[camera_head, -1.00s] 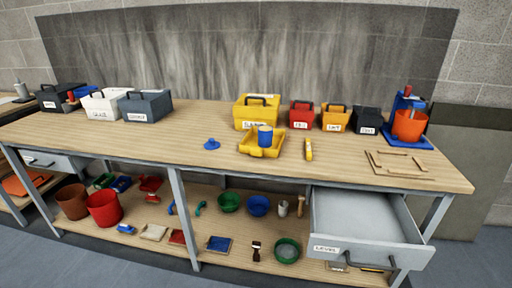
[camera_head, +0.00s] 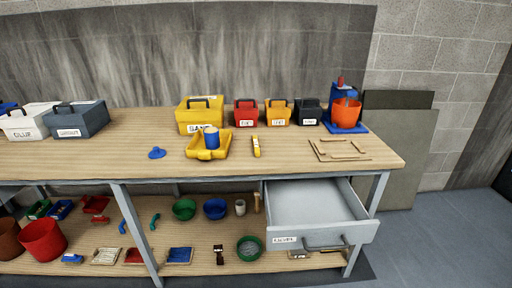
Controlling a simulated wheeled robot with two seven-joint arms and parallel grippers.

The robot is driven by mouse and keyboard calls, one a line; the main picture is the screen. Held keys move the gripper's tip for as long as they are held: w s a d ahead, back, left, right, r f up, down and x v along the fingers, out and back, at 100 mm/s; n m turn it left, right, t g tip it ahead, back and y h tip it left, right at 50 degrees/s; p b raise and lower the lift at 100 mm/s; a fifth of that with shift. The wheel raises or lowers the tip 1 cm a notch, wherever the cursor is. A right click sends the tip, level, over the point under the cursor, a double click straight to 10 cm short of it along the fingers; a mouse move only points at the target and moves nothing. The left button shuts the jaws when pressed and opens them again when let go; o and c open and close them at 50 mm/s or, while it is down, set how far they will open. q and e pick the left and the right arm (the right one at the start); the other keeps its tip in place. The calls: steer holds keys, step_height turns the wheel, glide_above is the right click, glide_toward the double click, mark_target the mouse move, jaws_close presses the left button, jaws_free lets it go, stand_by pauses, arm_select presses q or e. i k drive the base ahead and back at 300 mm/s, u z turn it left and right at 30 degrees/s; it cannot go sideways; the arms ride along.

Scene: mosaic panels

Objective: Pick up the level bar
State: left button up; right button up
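A short yellow bar (camera_head: 256,147) with a pale patch lies on the wooden workbench top (camera_head: 120,140), pointing away from me; it looks like the level bar. It lies just right of a yellow tray (camera_head: 221,153) and is apart from it. Below and to its right, a grey drawer (camera_head: 318,206) stands pulled out and looks empty inside. Its front carries a small white label (camera_head: 284,240) that is too small to read surely. Neither of my grippers is in view.
A blue cup (camera_head: 211,138) stands in the yellow tray. A blue lidded piece (camera_head: 157,153) lies left of it. Toolboxes, including a yellow one (camera_head: 199,116), line the back. A wooden frame (camera_head: 340,150) lies right. The open drawer juts out in front.

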mark_target(256, 147)
steer(key=k, duration=0.55)
steer(key=u, duration=0.9)
steer(key=i, duration=1.4)
steer(key=z, duration=0.15)
